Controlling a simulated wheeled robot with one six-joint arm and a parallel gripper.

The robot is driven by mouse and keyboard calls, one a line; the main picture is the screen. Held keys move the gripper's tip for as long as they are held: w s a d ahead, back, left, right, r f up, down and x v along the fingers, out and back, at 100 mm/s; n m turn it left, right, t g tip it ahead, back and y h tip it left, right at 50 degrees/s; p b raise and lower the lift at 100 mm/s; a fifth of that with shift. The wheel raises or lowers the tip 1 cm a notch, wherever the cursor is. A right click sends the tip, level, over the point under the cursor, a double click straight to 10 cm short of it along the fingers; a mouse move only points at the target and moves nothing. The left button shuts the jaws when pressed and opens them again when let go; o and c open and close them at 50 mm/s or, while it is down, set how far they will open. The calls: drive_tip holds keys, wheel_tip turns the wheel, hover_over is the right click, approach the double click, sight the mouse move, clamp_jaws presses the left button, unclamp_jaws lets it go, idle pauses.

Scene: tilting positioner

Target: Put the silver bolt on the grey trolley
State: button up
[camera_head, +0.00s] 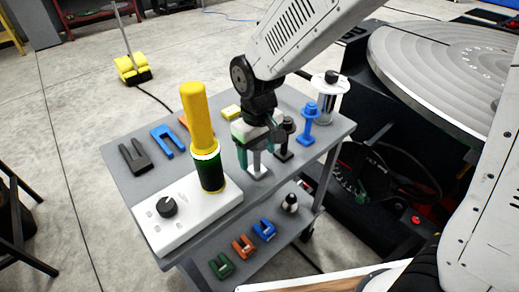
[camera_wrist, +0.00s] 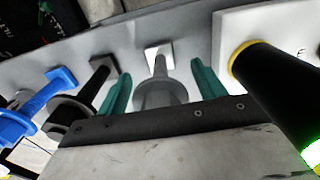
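The silver bolt (camera_head: 257,168) stands upright on the top of the grey trolley (camera_head: 140,188), near its front edge. My gripper (camera_head: 257,150) is directly above it, with its teal fingers reaching down on either side of the bolt's upper part. In the wrist view, the silver bolt (camera_wrist: 160,88) shows a square foot, a shaft and a round collar. It stands between the two fingers of my gripper (camera_wrist: 161,85), with a visible gap on each side. The gripper is open and the bolt's top is hidden by the gripper body.
Close beside the bolt stand a black bolt (camera_head: 283,140) and a blue bolt (camera_head: 308,125). A white box with a black-and-yellow cylinder (camera_head: 210,172) stands to the left. Clips lie on the lower shelf (camera_head: 200,262).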

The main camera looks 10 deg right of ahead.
drive_tip(key=shift+r, duration=0.1)
wheel_tip(320, 180, up, 12)
drive_tip(key=shift+r, duration=0.1)
drive_tip(key=s+d+r+m, duration=0.1)
drive_tip(key=s+d+m, duration=0.2)
drive_tip(key=s+d, duration=0.6)
drive_tip(key=s+d+r+m+t, duration=0.1)
drive_tip(key=s+d+r+m, duration=0.1)
drive_tip(key=s+d, duration=0.7)
drive_tip(key=d+m, duration=0.1)
drive_tip(key=d, duration=0.2)
drive_tip(key=shift+s+d+r+m, duration=0.15)
drive_tip(key=shift+s+m, duration=0.2)
drive_tip(key=shift+m, duration=0.05)
